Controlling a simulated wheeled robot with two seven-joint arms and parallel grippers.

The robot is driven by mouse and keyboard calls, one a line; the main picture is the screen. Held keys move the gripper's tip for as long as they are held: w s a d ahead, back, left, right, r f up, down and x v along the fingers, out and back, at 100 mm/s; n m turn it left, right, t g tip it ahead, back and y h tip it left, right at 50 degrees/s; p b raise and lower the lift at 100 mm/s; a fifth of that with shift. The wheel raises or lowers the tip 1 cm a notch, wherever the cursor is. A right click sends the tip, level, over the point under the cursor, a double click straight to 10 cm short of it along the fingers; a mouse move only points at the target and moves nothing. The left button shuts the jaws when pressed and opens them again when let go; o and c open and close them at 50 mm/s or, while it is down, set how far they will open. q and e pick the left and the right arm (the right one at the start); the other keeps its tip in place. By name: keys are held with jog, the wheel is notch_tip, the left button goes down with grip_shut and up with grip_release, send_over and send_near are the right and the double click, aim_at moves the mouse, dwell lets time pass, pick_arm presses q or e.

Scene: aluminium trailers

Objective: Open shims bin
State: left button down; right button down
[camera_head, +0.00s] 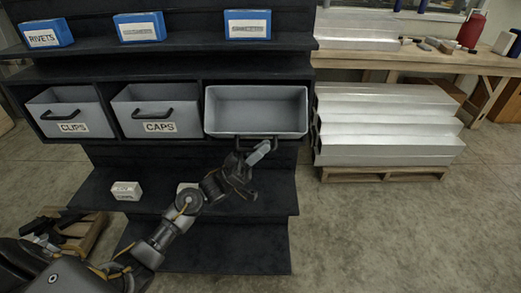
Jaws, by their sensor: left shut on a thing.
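The grey bin at the right end of the middle shelf row (256,97) is pulled out, and its empty inside shows. Its front label is not readable here, so I cannot confirm that it is the shims bin. My right gripper is not in view.
Blue labelled boxes, including RIVETS (46,33), stand on the upper shelf. A small white box (126,190) is on the lower shelf. The floor at front right is clear.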

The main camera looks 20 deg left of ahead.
pick_arm(q)
jog(key=c, duration=1.8)
grip_release()
jog(key=shift+o, duration=0.2)
